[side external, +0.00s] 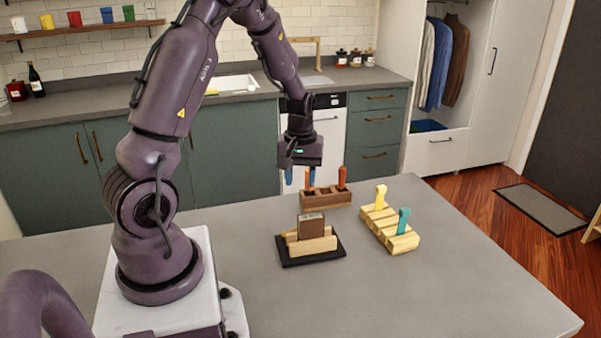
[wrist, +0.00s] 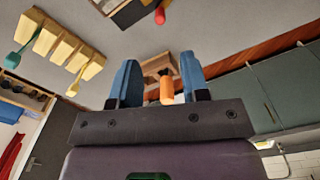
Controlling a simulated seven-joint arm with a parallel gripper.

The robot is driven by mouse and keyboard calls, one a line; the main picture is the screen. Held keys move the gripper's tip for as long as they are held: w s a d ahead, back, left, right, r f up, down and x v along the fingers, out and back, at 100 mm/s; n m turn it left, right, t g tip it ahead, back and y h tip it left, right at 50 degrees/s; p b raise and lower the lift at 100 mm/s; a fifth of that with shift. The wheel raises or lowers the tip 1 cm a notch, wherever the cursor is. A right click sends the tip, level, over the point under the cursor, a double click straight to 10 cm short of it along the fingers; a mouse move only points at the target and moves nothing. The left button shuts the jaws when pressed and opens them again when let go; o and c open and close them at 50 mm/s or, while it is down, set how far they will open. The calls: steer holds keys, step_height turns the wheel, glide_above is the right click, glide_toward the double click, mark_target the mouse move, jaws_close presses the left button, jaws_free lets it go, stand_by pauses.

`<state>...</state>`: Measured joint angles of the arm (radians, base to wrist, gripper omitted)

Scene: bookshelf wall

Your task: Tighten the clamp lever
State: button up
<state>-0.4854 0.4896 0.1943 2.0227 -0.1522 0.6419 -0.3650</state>
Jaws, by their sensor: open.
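No part is labelled as the clamp lever. A pale wooden block with grooves (side external: 385,228) carries a yellow upright lever-like piece (side external: 380,195) and a teal one (side external: 403,220). A black tray (side external: 290,262) holds wooden strips and a brown block (side external: 311,226). My gripper (side external: 300,177) is open above the left part of a brown wooden rack (side external: 326,198) with orange-handled tools. In the wrist view, an orange handle (wrist: 166,91) shows between my blue fingers (wrist: 160,83). I cannot tell whether they touch it. The teal piece (wrist: 20,57) and yellow piece (wrist: 74,87) are at left there.
The grey counter (side external: 440,285) is clear at the front and right. Green cabinets (side external: 235,150) and a back worktop with a sink stand behind. A small red end (wrist: 160,16) shows at the wrist view's top; I cannot tell what it belongs to.

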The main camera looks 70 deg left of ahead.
steer(key=shift+r, duration=0.55)
steer(key=s+a+f+n+h, duration=0.2)
steer(key=a+n+h, duration=0.1)
steer(key=a+n, duration=0.25)
steer(key=shift+h, duration=0.8)
steer(key=x, duration=0.4)
steer(key=w+x, duration=0.1)
steer(key=x, duration=0.3)
steer(key=w+d+x, duration=0.1)
steer(key=x, duration=0.3)
steer(key=shift+r, duration=0.15)
